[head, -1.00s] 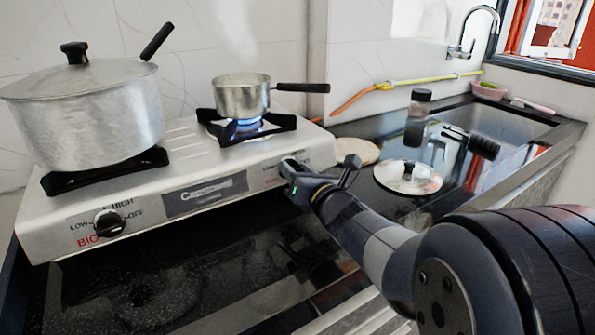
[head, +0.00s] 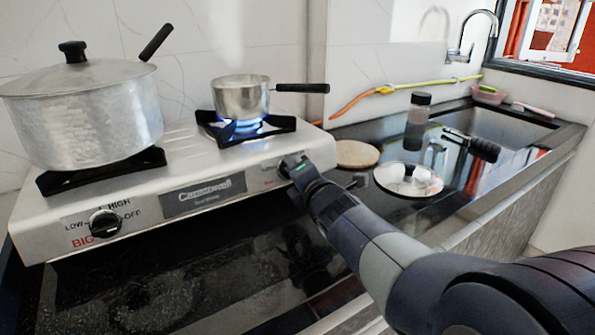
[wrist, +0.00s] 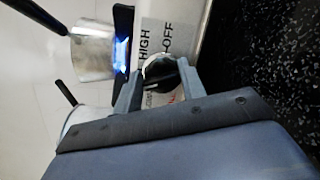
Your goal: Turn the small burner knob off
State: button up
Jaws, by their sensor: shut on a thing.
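The small burner knob (wrist: 158,68), black with a silver rim, is on the stove's front panel. In the wrist view it sits between the two fingers of my gripper (wrist: 160,82), which is shut on it. A blue flame (head: 240,128) burns under the small pot (head: 241,97); the flame also shows in the wrist view (wrist: 122,54). HIGH and OFF labels show beside the knob.
A large lidded pot (head: 85,115) stands on the left burner, above the big burner knob (head: 105,223). Right of the stove (head: 200,165) are a round wooden board (head: 355,154), a lid (head: 408,181) and a jar (head: 418,108) on the dark counter. A hose (head: 380,91) runs along the wall.

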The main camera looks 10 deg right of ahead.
jog(key=shift+s+a+f+m+g+y+p, duration=0.1)
jog(key=shift+m+g+y+p, duration=0.45)
jog(key=shift+m+p, duration=3.35)
jog(key=shift+w+d+m+g+y+p, duration=0.15)
jog(key=shift+m+g+p, duration=0.75)
jog(key=shift+m+p, duration=3)
jog(key=shift+s+a+f+m+g+y+p, duration=0.15)
jog(key=shift+m+g+y+p, duration=0.45)
jog(key=shift+m+p, duration=3.25)
jog(key=shift+n+p, duration=0.95)
jog(key=shift+p, duration=0.3)
jog(key=o, duration=1)
jog(key=shift+r, duration=0.1)
jog(key=p+v, duration=0.1)
jog(key=v, duration=0.9)
jog(key=shift+s+r, duration=0.25)
jog(key=shift+s, duration=0.05)
